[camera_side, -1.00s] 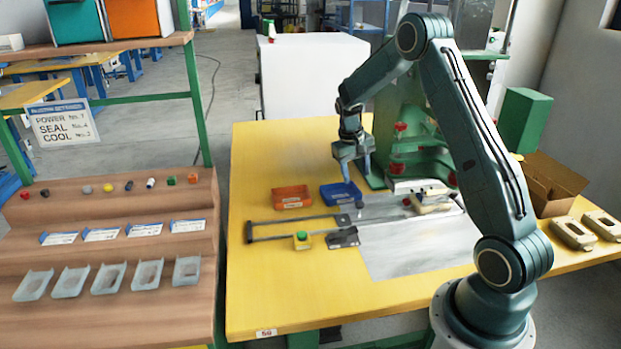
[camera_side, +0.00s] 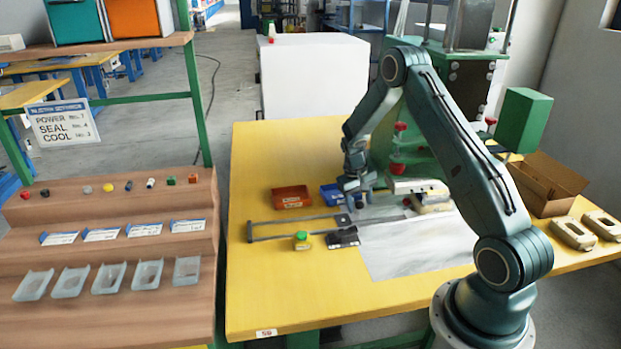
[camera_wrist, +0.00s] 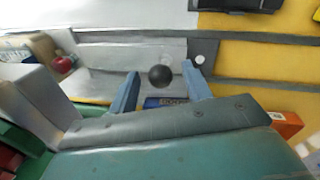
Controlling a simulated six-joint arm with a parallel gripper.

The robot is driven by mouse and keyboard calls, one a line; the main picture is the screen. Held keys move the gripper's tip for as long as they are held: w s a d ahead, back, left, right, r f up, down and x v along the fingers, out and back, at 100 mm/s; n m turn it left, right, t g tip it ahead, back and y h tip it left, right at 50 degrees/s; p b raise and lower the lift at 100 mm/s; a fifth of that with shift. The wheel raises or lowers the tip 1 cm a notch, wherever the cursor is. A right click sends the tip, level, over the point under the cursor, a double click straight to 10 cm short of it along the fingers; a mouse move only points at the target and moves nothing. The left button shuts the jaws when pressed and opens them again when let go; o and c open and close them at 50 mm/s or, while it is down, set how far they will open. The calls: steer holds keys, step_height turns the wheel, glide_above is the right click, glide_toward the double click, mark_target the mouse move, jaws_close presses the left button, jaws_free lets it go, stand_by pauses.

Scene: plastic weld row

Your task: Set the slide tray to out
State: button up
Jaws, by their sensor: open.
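The slide tray (camera_side: 385,214) is a flat grey plate on two long metal rails on the yellow table in the side view. A dark round knob (camera_side: 360,204) stands at its back edge, near the tray's left end. My gripper (camera_side: 357,190) is low over this knob, pointing down. In the wrist view, the black knob (camera_wrist: 160,77) shows between the two blue-grey fingers of my gripper (camera_wrist: 161,70), which are apart with gaps on both sides. The grey tray plate (camera_wrist: 130,52) lies beyond the knob there. My gripper hides part of the knob's surroundings in the side view.
A blue bin (camera_side: 329,195) is close beside my gripper, with an orange-red bin (camera_side: 291,197) to its left. The green press (camera_side: 430,165) stands behind. The front-left table is clear.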

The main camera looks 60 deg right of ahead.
steer(key=shift+c, duration=0.4)
jaws_close()
steer(key=shift+w+a, duration=0.1)
steer(key=w+a, duration=2.1)
steer(key=shift+w+a, duration=0.2)
steer(key=shift+a, duration=0.1)
steer(key=shift+o, duration=0.2)
jaws_free()
steer(key=shift+w, duration=0.1)
steer(key=shift+o, duration=0.2)
